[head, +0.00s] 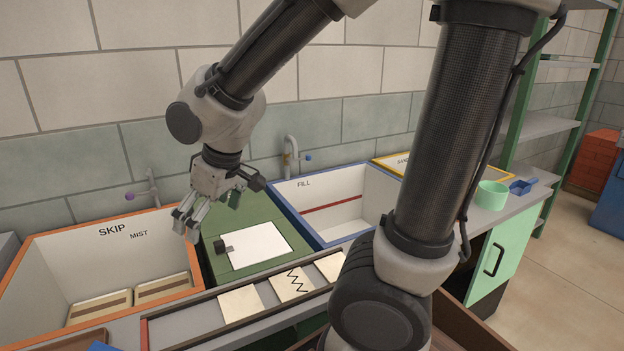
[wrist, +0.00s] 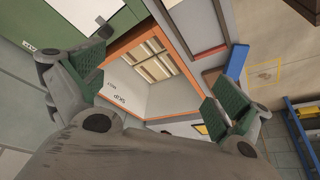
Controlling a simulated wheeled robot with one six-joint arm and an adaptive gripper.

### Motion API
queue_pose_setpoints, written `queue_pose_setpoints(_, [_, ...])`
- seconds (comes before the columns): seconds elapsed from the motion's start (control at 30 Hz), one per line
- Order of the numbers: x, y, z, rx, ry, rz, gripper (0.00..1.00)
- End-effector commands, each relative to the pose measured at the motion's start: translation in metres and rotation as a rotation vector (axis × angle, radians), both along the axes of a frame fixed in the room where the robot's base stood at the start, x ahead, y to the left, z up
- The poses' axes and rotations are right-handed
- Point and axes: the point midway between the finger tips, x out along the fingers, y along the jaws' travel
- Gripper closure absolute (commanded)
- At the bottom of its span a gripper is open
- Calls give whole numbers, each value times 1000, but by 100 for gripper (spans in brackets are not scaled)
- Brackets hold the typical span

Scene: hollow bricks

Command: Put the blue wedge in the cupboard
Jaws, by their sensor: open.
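A blue piece that looks like the wedge (wrist: 237,62) lies at the edge of a grey surface in the wrist view, right of the orange-rimmed bin. Only a blue corner (head: 101,347) shows at the bottom left of the head view. My gripper (head: 210,212) hangs empty over the border between the orange-rimmed bin and the green worktop. In the wrist view my gripper (wrist: 154,92) has its pads wide apart with nothing between them. A pale green cupboard door (head: 508,252) with a black handle is at the right; my arm hides much of the area beside it.
The orange-rimmed SKIP bin (head: 62,243) holds tan blocks. A rail with pale tiles (head: 240,303) runs in front. A mint cup (head: 491,195) and blue scoop (head: 523,186) stand at right.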

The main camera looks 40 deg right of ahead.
Motion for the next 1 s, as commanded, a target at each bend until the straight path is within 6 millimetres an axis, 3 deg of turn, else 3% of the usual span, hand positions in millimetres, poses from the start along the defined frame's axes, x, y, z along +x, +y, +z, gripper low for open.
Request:
queue_pose_setpoints(0.03, [-7,-46,21,7,-11,-109,0])
queue_pose_setpoints(0.1, [-28,-97,41,7,-7,-233,0])
queue_pose_setpoints(0.2, [-66,-149,59,7,-1,-380,0])
queue_pose_setpoints(0.3, [-98,-178,69,7,7,-484,0])
queue_pose_setpoints(0.4, [-119,-192,74,8,13,-542,0])
queue_pose_setpoints(0.5, [-127,-196,75,8,16,-563,0])
queue_pose_setpoints(1.0, [-127,-196,75,7,17,-562,0])
